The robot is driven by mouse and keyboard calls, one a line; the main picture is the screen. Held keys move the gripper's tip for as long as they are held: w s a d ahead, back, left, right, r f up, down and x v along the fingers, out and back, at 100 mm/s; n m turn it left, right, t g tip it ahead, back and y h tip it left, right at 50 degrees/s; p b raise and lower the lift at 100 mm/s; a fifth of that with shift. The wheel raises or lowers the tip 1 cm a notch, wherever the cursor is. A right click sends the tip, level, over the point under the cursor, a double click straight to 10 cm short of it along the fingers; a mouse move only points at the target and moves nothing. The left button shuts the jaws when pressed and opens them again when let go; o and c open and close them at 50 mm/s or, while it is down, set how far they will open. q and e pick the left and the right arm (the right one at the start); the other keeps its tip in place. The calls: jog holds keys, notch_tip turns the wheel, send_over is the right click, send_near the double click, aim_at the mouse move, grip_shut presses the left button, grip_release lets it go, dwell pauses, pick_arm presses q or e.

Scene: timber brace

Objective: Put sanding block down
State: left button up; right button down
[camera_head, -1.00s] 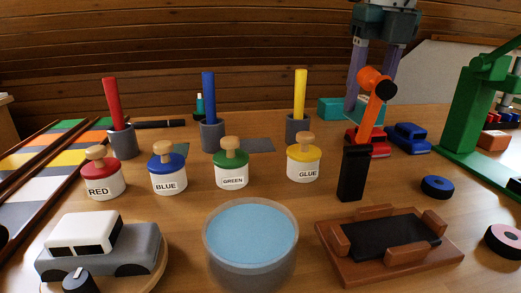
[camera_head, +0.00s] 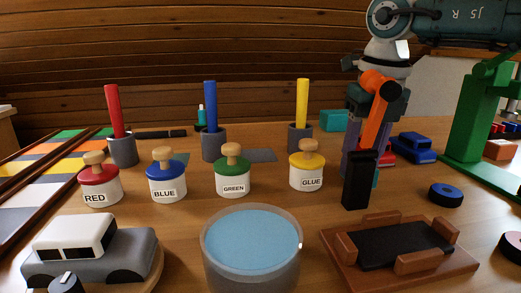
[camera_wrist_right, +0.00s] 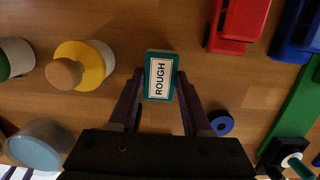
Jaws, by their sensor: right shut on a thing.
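The sanding block is a teal block with a white label reading ROUGH (camera_wrist_right: 160,76). In the right wrist view it lies between the two fingertips of my right gripper (camera_wrist_right: 158,84), which is shut on it. In the head view my right gripper (camera_head: 366,160) is low over the table, behind the black holder with the orange-handled tool, which partly hides it. Only a sliver of teal (camera_head: 376,178) shows there by the fingers. I cannot tell whether the block touches the table. My left gripper is not in view.
The black holder (camera_head: 357,182) with the orange tool (camera_head: 378,105) stands in front of my gripper. A red car and a blue car (camera_head: 414,148) are close by on the right.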

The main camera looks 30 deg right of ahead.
jog(key=shift+c, duration=1.7)
grip_release()
notch_tip(320, 180, up, 11)
jog(key=s+p, duration=0.1)
jog(key=p, duration=0.2)
jog(key=shift+s+a, duration=0.25)
jog(key=shift+o, duration=0.3)
jog(key=shift+r, duration=0.4)
jog(key=shift+o, duration=0.2)
notch_tip(320, 180, down, 3)
jog(key=shift+w+d+f+g+y+p, duration=0.1)
jog(key=shift+g+y+p, duration=0.2)
jog(key=shift+g+p, duration=0.35)
jog(key=shift+g, duration=0.25)
notch_tip(320, 180, down, 4)
jog(key=shift+f+b, duration=0.25)
jog(key=shift+b, duration=0.5)
jog(key=shift+s+f+b, duration=0.15)
jog(key=shift+f+b, duration=0.25)
jog(key=shift+f, duration=1)
jog(key=shift+s+f+b, duration=0.15)
jog(key=shift+f+b, duration=0.25)
jog(key=shift+f, duration=1)
